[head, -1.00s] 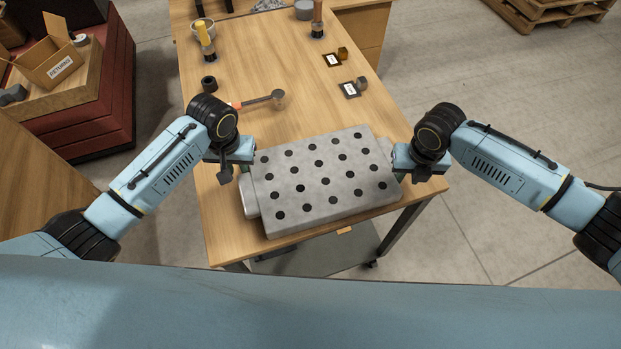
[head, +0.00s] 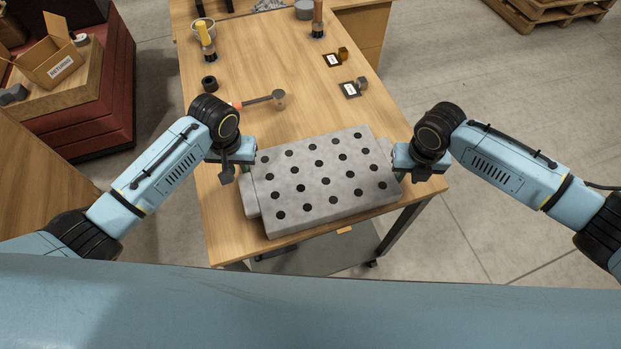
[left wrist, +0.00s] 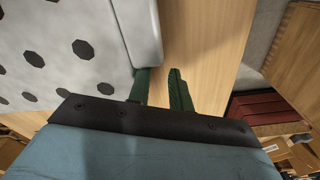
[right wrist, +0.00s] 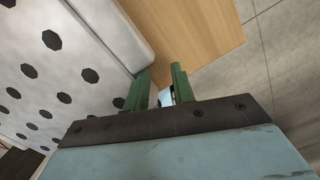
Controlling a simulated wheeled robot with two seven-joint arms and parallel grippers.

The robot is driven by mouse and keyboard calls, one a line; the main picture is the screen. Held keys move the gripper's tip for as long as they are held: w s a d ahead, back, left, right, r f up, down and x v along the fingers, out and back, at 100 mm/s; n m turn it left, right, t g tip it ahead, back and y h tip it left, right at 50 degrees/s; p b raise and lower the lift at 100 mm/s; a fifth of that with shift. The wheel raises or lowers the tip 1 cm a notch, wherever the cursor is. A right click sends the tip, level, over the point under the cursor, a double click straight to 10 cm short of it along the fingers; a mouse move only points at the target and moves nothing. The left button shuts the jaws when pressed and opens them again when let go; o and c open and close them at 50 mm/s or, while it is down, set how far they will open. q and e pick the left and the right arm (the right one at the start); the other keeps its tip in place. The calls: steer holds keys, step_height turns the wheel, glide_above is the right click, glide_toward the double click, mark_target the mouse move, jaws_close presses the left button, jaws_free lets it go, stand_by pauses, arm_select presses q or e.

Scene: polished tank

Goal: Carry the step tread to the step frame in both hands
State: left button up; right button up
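The step tread (head: 310,172) is a thick light-grey slab with rows of black round spots. It lies slightly turned at the near end of the wooden table, with a plain grey ledge (head: 248,196) showing at its left end. My left gripper (head: 228,170) is beside that left end. In the left wrist view its green fingers (left wrist: 162,90) are apart with nothing between them, one close against the pale edge. My right gripper (head: 407,168) is at the right end. In the right wrist view its fingers (right wrist: 160,88) are also apart, one by the edge. I cannot pick out the step frame.
On the table (head: 260,70) are a hammer-like tool (head: 262,100), a dark ring (head: 209,83), a yellow-handled tool (head: 206,42) and two small labelled cards (head: 350,89). A box marked RETURNS (head: 52,56) stands left. Table's middle is mostly clear.

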arm_select(q)
steer(key=shift+s+d+p, duration=0.1)
steer(key=shift+d+p, duration=0.2)
steer(key=shift+d, duration=0.4)
arm_select(e)
steer(key=shift+a+r, duration=0.1)
steer(key=shift+r, duration=0.35)
arm_select(q)
steer(key=shift+w+d+r, duration=0.1)
steer(key=shift+w+r, duration=0.15)
steer(key=shift+r, duration=0.2)
arm_select(e)
steer(key=shift+a, duration=0.7)
arm_select(q)
steer(key=shift+a+p, duration=0.35)
steer(key=shift+p, duration=0.3)
arm_select(e)
steer(key=shift+w+r, duration=0.1)
steer(key=shift+r, duration=0.35)
arm_select(q)
steer(key=shift+a, duration=0.85)
steer(key=shift+s+f, duration=0.1)
arm_select(e)
steer(key=shift+d+r, duration=0.1)
arm_select(q)
steer(key=shift+d, duration=0.1)
arm_select(e)
steer(key=shift+r, duration=0.1)
